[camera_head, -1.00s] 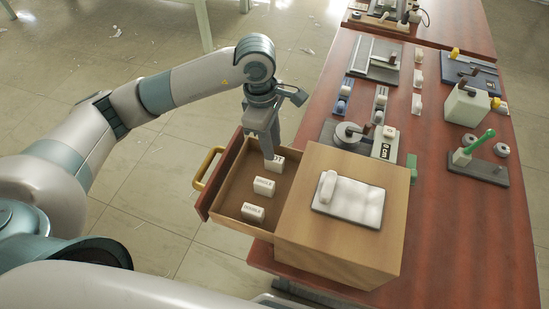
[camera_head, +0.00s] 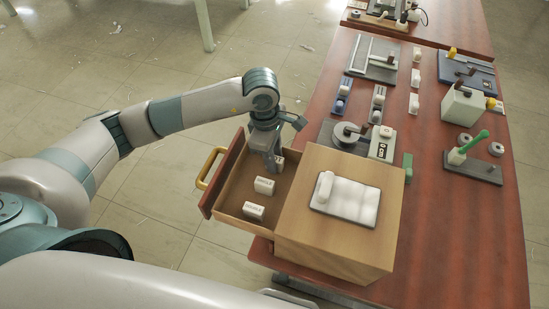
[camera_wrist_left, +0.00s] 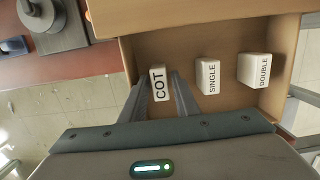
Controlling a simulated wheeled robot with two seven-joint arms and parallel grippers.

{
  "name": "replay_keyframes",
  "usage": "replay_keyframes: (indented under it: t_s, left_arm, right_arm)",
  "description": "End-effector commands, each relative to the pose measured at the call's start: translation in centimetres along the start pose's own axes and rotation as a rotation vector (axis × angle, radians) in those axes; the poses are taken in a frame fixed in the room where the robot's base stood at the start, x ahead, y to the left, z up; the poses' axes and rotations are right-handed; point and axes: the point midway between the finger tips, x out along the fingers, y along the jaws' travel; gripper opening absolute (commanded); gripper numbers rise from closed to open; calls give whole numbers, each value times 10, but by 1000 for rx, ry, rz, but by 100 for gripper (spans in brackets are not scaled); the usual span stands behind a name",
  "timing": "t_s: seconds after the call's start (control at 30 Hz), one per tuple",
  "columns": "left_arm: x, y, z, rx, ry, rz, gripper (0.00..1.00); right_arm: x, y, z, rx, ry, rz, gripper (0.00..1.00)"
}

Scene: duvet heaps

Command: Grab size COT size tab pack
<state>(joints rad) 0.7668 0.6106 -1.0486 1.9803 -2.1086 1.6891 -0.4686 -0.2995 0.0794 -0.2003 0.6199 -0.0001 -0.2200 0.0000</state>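The COT pack (camera_wrist_left: 159,83) is a small white block with black lettering, lying in the open wooden drawer (camera_head: 232,192). My left gripper (camera_wrist_left: 161,76) points down into the drawer, with its two fingers apart on either side of the COT pack; a small gap shows at the sides. In the head view my left gripper (camera_head: 274,168) hides most of this pack. The SINGLE pack (camera_wrist_left: 207,76) and the DOUBLE pack (camera_wrist_left: 254,70) lie in a row beside it, to the right in the wrist view. My right gripper is not in view.
The drawer has a yellow handle (camera_head: 208,166) and belongs to a wooden box (camera_head: 298,225) on a red-brown table (camera_head: 440,235). A small white bed model (camera_head: 347,198) lies on the box. Several fixtures, including a round grey one (camera_head: 345,135), stand behind it.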

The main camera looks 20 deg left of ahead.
Motion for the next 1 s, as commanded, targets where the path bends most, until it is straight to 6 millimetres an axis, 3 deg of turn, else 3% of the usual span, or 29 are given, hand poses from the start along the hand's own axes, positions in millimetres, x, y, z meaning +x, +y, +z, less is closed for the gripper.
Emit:
replay_keyframes:
  t_s: [0.57,0.6,0.7,1.0]
  left_arm:
    - [8,0,0,1,1,1,28]
    - [8,0,0,1,0,1,26]
    - [8,0,0,1,1,1,2]
    - [8,0,0,1,0,1,0]
  right_arm:
    - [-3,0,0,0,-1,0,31]
    - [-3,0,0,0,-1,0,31]
    - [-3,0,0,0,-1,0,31]
    - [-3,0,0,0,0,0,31]
